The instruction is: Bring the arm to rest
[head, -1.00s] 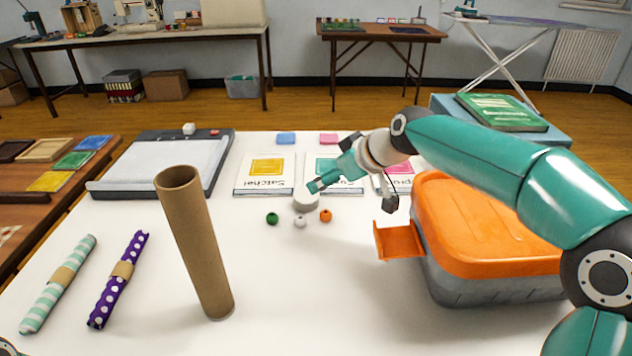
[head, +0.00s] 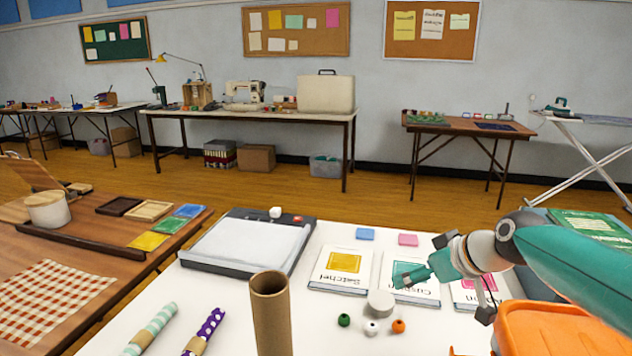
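My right arm comes in from the right. Its gripper (head: 442,297) hangs over the white table, above the middle booklet (head: 410,288) and partly covering it. The fingers are spread apart, one pointing left and one down, with nothing between them. A grey-white round disc (head: 380,304) lies just left of and below the left finger in the picture; I cannot tell whether they touch. My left gripper is not in view.
Green (head: 344,320), white (head: 371,328) and orange (head: 398,326) beads lie before the disc. A cardboard tube (head: 271,315) stands upright at front. An orange-lidded box (head: 550,330) sits under my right arm. A paper trimmer (head: 240,245) lies at back left.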

